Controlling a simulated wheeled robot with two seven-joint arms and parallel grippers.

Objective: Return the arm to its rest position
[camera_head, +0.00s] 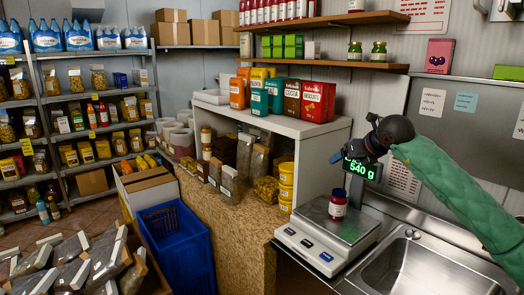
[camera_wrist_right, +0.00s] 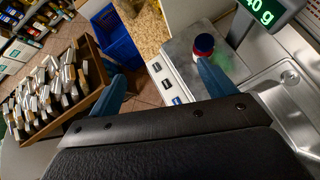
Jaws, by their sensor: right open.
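My right arm (camera_head: 455,200), in a green sleeve, comes in from the right in the head view. Its gripper (camera_head: 362,150) is raised above and behind the scale, in front of the scale's display. In the right wrist view the right gripper (camera_wrist_right: 162,90) has its two blue fingers wide apart with nothing between them. A small red jar with a dark blue lid (camera_head: 338,204) stands upright on the scale (camera_head: 318,222), apart from the gripper. The jar also shows in the right wrist view (camera_wrist_right: 204,46). The display (camera_head: 361,168) reads 540 g. My left gripper is not in view.
A steel sink (camera_head: 425,268) lies right of the scale. A blue crate (camera_head: 172,240) stands on the floor at left, near a bin of bags (camera_head: 75,265).

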